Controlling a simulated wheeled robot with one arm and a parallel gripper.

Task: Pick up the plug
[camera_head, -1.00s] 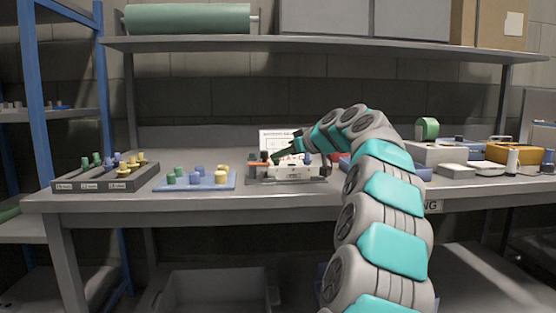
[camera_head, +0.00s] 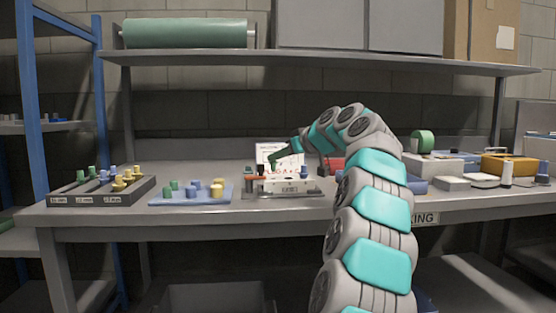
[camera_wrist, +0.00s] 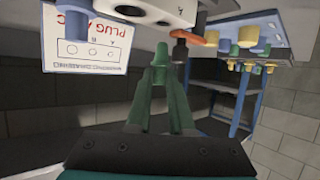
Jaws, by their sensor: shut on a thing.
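My gripper (camera_wrist: 161,75) is shut on a green plug (camera_wrist: 161,54), which sits between the tips of its green fingers in the wrist view. In the head view my gripper (camera_head: 274,159) is above the white fixture block (camera_head: 290,186) on the bench. The held plug is too small to make out clearly there. The wrist view shows the white block (camera_wrist: 140,12) close beyond the plug, with a dark hole in its face. I cannot tell whether the plug touches the block. An orange piece (camera_wrist: 200,38) lies beside it.
A blue tray (camera_head: 190,201) with green, blue and yellow plugs stands left of the fixture. Further left is a dark rack (camera_head: 98,199) of plugs. A printed sign (camera_wrist: 88,38) stands behind the fixture.

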